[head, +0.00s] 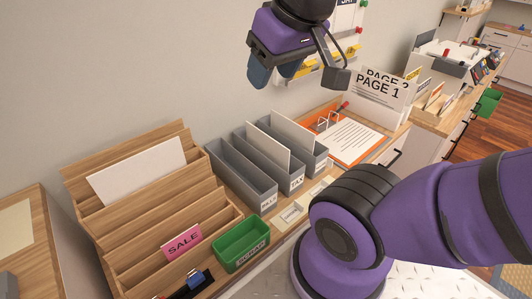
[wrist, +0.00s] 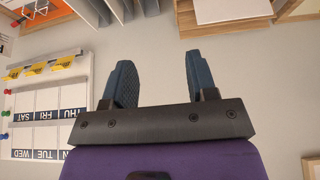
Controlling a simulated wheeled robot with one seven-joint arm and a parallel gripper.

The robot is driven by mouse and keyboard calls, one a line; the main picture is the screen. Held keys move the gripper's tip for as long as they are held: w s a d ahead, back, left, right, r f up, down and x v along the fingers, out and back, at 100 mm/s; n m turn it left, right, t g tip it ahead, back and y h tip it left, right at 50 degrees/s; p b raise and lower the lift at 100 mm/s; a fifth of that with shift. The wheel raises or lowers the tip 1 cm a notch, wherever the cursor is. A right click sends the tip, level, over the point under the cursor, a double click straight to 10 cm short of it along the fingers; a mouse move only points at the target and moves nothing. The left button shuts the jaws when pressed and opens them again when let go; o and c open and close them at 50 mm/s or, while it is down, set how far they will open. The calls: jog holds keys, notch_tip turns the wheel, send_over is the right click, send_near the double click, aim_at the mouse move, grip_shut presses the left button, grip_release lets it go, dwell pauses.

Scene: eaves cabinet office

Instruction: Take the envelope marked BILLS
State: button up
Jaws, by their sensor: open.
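My gripper (head: 274,74) is open and empty, high in front of the wall and above the desk organizers. Its two blue fingers stand apart in the wrist view (wrist: 156,72). No envelope with a readable BILLS mark shows. A blank white envelope or sheet (head: 138,171) leans in the wooden stepped rack (head: 150,230) at left; a white sheet also shows in the wrist view (wrist: 232,10). Of the grey bins, the nearest (head: 240,176) has a small label that seems to read BILLS and looks empty. The TAX bin (head: 297,181) and the one behind hold white sheets.
A pink SALE card (head: 182,241) and a green SCRAP tray (head: 241,244) are at the rack's front. A wall calendar (wrist: 45,112) hangs behind my gripper.

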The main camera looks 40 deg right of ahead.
jog(key=shift+c, duration=0.4)
jog(key=shift+w, duration=0.1)
jog(key=shift+c, duration=1.1)
jog(key=g, duration=0.5)
send_over(266, 135)
notch_tip(266, 135, down, 27)
jog(key=shift+d+f, duration=0.1)
jog(key=shift+f, duration=5.3)
